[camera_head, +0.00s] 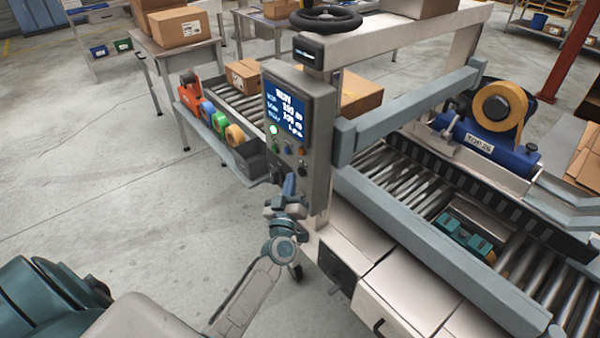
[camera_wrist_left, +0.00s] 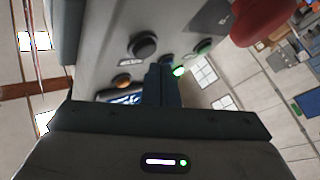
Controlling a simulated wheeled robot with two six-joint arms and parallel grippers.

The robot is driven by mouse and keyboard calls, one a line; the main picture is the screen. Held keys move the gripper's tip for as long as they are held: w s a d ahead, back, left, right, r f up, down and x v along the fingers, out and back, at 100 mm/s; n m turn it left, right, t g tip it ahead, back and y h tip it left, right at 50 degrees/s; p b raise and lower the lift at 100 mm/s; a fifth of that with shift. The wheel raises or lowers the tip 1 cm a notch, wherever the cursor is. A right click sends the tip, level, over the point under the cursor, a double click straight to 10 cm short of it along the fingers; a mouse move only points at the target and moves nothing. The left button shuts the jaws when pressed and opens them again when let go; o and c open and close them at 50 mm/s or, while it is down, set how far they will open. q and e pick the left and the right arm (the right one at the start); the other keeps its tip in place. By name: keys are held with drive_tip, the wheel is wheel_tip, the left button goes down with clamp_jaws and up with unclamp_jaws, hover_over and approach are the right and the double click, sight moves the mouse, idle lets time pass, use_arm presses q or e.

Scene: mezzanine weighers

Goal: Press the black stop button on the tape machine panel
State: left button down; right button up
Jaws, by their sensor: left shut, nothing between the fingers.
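The tape machine panel (camera_head: 318,125) is a grey box with a lit blue screen and several buttons. The black stop button (camera_head: 303,170) is low on its right side; in the left wrist view it (camera_wrist_left: 143,46) sits left of my fingertips, uncovered. My left gripper (camera_head: 289,184) is shut and empty, in front of the panel's lower part. My right gripper is not in view.
A red mushroom button (camera_wrist_left: 262,20) sticks out near my left gripper. An orange button (camera_wrist_left: 122,80) and a blue button (camera_wrist_left: 168,60) are also close. The roller conveyor (camera_head: 400,180) lies right of the panel. Open floor (camera_head: 130,200) is to the left.

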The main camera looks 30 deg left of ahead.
use_arm(q)
drive_tip(key=shift+w, duration=0.1)
drive_tip(key=shift+w+d, duration=0.15)
drive_tip(key=shift+w, duration=0.15)
drive_tip(key=shift+w+d, duration=0.15)
drive_tip(key=shift+w, duration=0.2)
idle(0.7)
drive_tip(key=shift+s, duration=0.1)
drive_tip(key=shift+s+a+p, duration=0.35)
drive_tip(key=shift+s+p, duration=0.2)
drive_tip(key=shift+s, duration=0.15)
